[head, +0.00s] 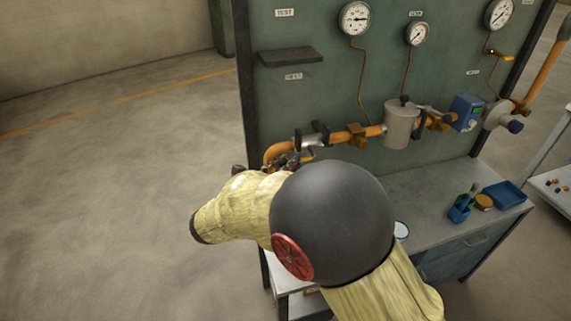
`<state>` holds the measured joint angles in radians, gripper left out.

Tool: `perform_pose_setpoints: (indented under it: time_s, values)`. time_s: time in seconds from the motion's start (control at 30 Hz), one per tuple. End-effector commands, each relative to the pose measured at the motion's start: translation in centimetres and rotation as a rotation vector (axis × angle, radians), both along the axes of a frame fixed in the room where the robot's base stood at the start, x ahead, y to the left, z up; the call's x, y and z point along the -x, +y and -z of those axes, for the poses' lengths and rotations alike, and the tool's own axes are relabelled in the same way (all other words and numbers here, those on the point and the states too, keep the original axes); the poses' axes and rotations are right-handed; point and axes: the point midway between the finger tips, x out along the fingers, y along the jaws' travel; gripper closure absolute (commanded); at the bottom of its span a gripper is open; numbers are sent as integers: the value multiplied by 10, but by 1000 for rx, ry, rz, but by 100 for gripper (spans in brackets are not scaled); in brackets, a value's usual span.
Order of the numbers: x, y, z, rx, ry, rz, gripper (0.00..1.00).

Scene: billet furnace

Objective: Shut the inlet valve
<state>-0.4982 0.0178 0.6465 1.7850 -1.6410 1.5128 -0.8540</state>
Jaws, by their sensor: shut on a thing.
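An orange pipe (349,135) runs across the green panel, and its left end bends down. My gripper (286,161) is at this bend, small and partly hidden behind my own arm. It is shut on a part there, which looks like the handle of the inlet valve. The valve body and the exact grip are hidden, so I cannot tell the handle's angle. A dark clamp-like fitting (312,136) sits on the pipe just above and to the right of my gripper.
A grey canister (400,124) and a blue box (465,112) sit further right along the pipe. Gauges (355,18) hang above. A dark shelf (290,57) juts out at upper left. The bench (432,193) holds a blue tray (504,194). Floor at left is clear.

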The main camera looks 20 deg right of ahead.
Motion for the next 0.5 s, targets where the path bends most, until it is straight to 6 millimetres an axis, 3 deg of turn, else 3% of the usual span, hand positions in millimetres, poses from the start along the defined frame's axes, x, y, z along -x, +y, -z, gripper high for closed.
perform_pose_setpoints:
  time_s: [0.5]
  values:
    - [-1,1,-5,-27,0,-3,100]
